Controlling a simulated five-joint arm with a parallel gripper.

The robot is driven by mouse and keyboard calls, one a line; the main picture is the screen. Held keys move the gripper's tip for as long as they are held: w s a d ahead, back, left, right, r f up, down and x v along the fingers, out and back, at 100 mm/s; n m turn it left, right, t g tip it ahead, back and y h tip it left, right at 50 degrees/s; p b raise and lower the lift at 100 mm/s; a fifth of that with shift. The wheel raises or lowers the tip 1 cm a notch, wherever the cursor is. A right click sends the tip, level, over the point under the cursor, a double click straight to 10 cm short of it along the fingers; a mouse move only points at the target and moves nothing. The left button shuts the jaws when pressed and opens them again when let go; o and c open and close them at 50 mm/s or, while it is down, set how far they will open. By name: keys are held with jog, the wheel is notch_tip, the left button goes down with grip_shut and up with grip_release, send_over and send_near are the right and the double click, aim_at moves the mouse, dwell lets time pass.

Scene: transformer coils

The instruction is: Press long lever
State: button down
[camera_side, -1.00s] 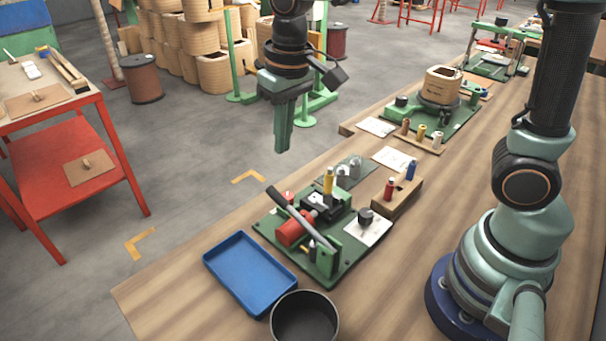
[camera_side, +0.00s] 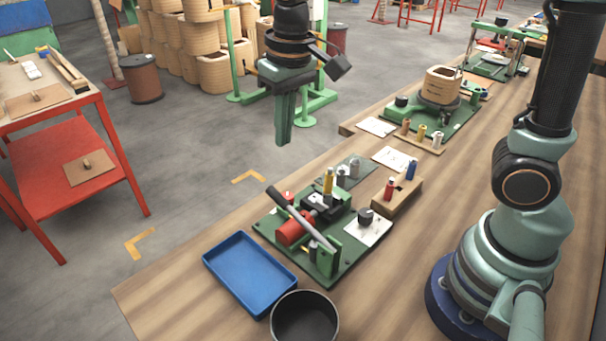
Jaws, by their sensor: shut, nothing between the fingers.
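The long lever (camera_side: 302,219) is a grey bar with a dark grip at its upper left end. It slants down to the right across a green fixture plate (camera_side: 345,268), above a red cylinder (camera_side: 293,229). Its lower right end meets a green upright bracket (camera_side: 326,258). My gripper (camera_side: 284,143) points down with its green fingers shut and empty. In the picture it is above the lever's dark grip and clearly apart from it.
A blue tray (camera_side: 250,272) and a black round bin (camera_side: 304,318) stand in front of the fixture. A wooden block (camera_side: 398,196) with red and blue pegs is to its right. A second green station (camera_side: 437,110) stands farther back. The wooden table's front left is clear.

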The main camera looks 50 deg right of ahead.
dwell(0.3)
jog(key=s+r+t+y, duration=0.1)
jog(key=s+r+t, duration=0.2)
jog(key=s, duration=0.2)
dwell(0.4)
jog(key=shift+f, duration=0.15)
send_near(276, 192)
jog(key=x, duration=0.5)
jog(key=shift+d, duration=0.15)
jog(key=shift+x, duration=0.8)
